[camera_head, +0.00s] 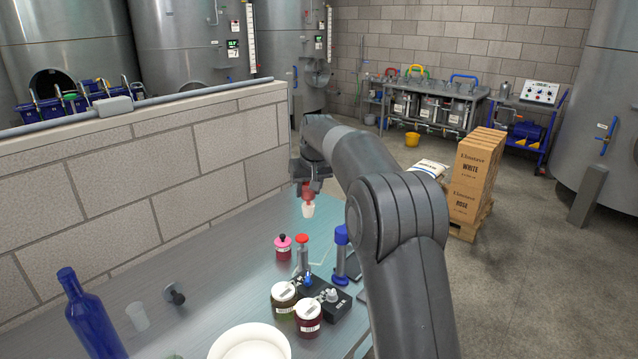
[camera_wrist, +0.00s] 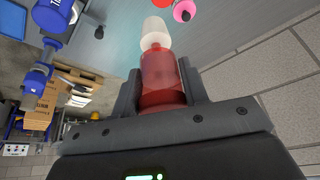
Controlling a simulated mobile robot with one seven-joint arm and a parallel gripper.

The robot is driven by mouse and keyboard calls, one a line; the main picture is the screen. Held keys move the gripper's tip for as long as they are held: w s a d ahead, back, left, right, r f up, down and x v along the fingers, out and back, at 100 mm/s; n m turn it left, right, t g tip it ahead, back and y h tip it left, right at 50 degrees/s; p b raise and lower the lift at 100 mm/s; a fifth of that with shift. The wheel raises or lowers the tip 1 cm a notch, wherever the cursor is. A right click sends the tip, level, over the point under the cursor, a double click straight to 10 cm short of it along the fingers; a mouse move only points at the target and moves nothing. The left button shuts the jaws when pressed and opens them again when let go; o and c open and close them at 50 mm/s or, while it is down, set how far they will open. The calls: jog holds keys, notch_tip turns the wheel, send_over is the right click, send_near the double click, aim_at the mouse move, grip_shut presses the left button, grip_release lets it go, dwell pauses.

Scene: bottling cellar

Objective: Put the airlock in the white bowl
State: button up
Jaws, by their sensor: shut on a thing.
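My gripper (camera_head: 308,188) is shut on a red see-through piece with a whitish lower end, which looks like the airlock (camera_head: 308,208). It hangs upright above the far part of the bench, apart from the bench top. In the wrist view, the fingers (camera_wrist: 160,92) close on the red body of the airlock (camera_wrist: 162,70), and its whitish end points away from my gripper. The white bowl (camera_head: 250,345) stands at the near edge of the head view, partly cut off by the frame. It looks empty where visible and lies well away from my gripper.
Between them stand a pink jar (camera_head: 283,248), a red-topped item (camera_head: 302,254), a blue-topped item (camera_head: 341,262), two lidded jars (camera_head: 284,300) (camera_head: 308,320) and a black device (camera_head: 338,307). A blue bottle (camera_head: 90,318) and clear cup (camera_head: 138,317) stand left. A block wall (camera_head: 140,180) borders the bench.

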jog(key=s+a+n+g+y, duration=0.1)
jog(key=s+a+n+g, duration=0.1)
jog(key=s+a+n, duration=0.65)
jog(key=s+a+n+g+y, duration=0.15)
jog(key=s+n, duration=0.35)
jog(key=s, duration=0.9)
jog(key=s+a+n+g, duration=0.3)
jog(key=s+a+n, duration=0.3)
jog(key=s, duration=0.5)
jog(key=shift+n, duration=0.45)
jog(key=shift+s+d+f, duration=0.1)
jog(key=shift+d+f, duration=0.05)
jog(key=shift+f, duration=3.1)
jog(key=shift+d+f, duration=0.1)
jog(key=shift+f, duration=3.1)
jog(key=shift+s+d+f, duration=0.1)
jog(key=shift+d+f, duration=0.05)
jog(key=shift+f, duration=3.1)
jog(key=o, duration=1.1)
jog(key=shift+w+d, duration=0.45)
jog(key=shift+d, duration=0.4)
jog(key=shift+w+d, duration=0.45)
jog(key=shift+d, duration=0.4)
